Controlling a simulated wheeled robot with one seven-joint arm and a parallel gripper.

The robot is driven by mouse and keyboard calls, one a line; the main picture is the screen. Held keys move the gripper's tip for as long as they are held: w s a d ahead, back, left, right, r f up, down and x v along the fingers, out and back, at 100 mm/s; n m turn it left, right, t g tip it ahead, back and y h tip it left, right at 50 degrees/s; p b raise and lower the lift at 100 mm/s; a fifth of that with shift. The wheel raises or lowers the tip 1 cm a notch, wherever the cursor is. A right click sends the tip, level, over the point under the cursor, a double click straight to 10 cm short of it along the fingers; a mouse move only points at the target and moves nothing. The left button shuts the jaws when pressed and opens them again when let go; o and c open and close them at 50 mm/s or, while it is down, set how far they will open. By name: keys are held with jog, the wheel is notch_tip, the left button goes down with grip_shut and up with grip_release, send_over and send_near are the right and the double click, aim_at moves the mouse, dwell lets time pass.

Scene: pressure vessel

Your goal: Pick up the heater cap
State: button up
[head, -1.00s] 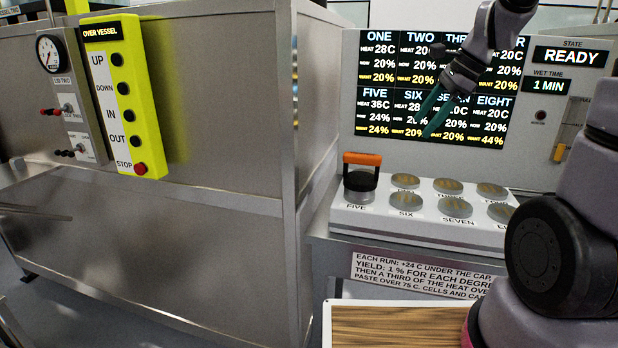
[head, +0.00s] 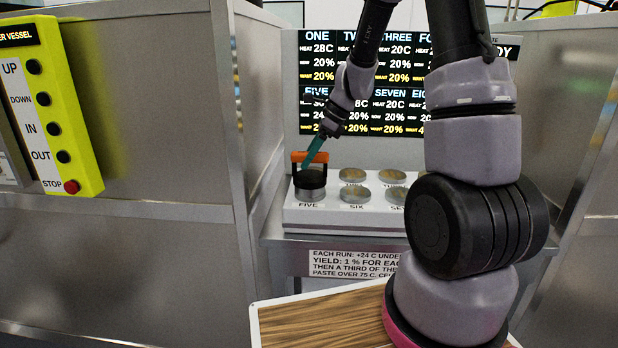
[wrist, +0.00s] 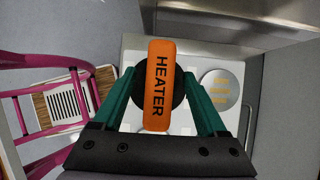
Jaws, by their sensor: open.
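The heater cap (head: 310,178) is a dark round cap with an orange handle. It sits upright on the cell labelled FIVE at the left front of the white cell block. In the wrist view its orange bar (wrist: 159,85), lettered HEATER, lies between my two green fingers. My gripper (head: 311,160) is open, pointing down at the handle from above. The fingers stand on either side of the bar with gaps showing. I cannot tell how far down the fingers reach. The cap hides the top of cell FIVE.
The white block (head: 330,217) holds several other round cells beside the cap. A screen (head: 385,70) stands behind it. A yellow button panel (head: 58,110) hangs on the steel vessel at left. A wood-topped surface (head: 320,318) lies in front.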

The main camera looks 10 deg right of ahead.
jog(key=shift+x, duration=1.4)
grip_shut()
jog(key=shift+r, duration=0.1)
